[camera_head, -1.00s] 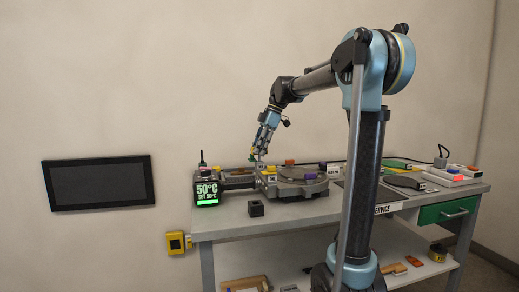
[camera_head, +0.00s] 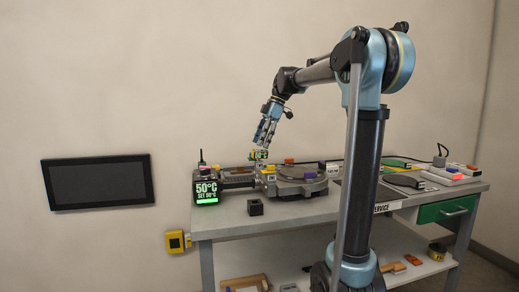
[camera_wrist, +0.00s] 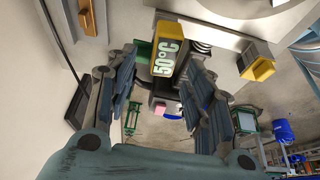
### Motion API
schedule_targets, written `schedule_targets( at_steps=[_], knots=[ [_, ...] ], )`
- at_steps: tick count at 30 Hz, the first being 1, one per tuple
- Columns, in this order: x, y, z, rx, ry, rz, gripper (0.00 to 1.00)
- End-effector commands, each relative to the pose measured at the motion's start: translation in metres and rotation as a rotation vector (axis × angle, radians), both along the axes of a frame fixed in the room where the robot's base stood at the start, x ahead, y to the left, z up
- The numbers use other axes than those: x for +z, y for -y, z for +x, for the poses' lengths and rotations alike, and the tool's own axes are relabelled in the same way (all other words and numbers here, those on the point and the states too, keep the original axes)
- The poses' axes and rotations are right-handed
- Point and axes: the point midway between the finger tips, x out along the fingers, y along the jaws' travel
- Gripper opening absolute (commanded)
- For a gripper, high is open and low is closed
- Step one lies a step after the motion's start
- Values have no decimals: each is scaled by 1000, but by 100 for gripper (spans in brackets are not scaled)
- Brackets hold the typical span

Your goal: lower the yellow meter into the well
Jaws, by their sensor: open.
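The yellow meter (camera_head: 260,155) is at my gripper's tips, above the back left of the grey fixture on the cart. The jaws are open; I cannot tell whether the fingers touch the meter. I cannot identify the well for certain. A small dark block (camera_head: 255,208) with an opening in its top stands at the cart's front left.
The round grey fixture (camera_head: 300,184) carries small coloured blocks. Further right are a dark flat tool and a power strip (camera_head: 446,178). The front left tabletop (camera_head: 230,224) is mostly clear.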

Motion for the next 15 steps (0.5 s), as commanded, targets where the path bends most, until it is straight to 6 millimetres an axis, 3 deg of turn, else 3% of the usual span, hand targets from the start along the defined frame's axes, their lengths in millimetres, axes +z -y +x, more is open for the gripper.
schedule_targets(
  at_steps=[7,15],
  knots=[
    [45,19,6,-2,0,0,48],
    [73,29,9,-1,0,0,48]
  ],
)
